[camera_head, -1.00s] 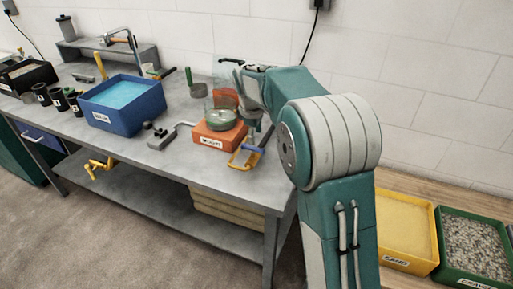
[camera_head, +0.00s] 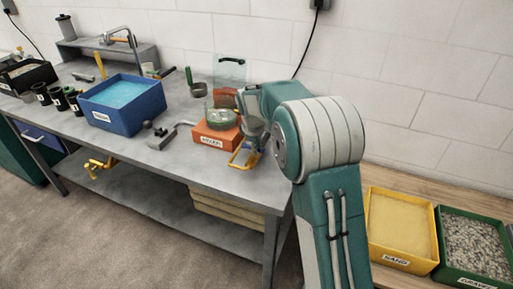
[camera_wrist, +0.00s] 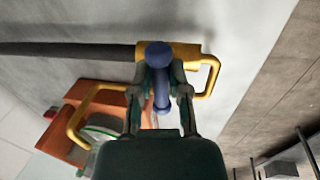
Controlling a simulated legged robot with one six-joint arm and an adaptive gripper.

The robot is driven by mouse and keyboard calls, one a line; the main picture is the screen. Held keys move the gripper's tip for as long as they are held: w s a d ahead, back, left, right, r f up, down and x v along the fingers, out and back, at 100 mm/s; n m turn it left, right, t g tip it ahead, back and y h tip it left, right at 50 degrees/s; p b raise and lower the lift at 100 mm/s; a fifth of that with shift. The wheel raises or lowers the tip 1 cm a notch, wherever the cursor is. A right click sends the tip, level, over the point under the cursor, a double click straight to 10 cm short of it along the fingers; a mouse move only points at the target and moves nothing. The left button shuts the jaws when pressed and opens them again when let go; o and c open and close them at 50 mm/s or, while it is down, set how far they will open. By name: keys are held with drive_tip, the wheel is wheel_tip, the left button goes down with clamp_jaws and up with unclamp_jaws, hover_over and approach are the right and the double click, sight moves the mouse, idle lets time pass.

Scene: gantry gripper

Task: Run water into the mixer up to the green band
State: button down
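The orange mixer (camera_head: 207,139) stands near the right end of the bench with a round clear bowl (camera_head: 222,118) on it. A greenish rim shows on the bowl; the water level in it is not clear. A clear panel with a black handle (camera_head: 229,70) stands upright behind it. The mixer's orange corner (camera_wrist: 70,150) shows in the wrist view.
A blue tub (camera_head: 122,122) of water stands left on the bench. Black cups (camera_head: 58,99) stand farther left. Sand (camera_head: 400,225) and gravel (camera_head: 475,245) boxes stand at the right.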

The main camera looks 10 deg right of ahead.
drive_tip(key=shift+n, duration=0.4)
drive_tip(key=shift+w+d+n+y, duration=0.1)
drive_tip(key=shift+w+n+y, duration=0.15)
drive_tip(key=shift+n, duration=1.05)
drive_tip(key=shift+w+d+n+y, duration=0.1)
drive_tip(key=shift+n+y, duration=0.15)
drive_tip(key=shift+n, duration=1.05)
drive_tip(key=c, duration=0.6)
unclamp_jaws()
wheel_tip(320, 180, up, 12)
drive_tip(key=s, duration=0.2)
drive_tip(key=shift+a+f, duration=0.15)
drive_tip(key=shift+a, duration=0.05)
drive_tip(key=shift+s, duration=0.1)
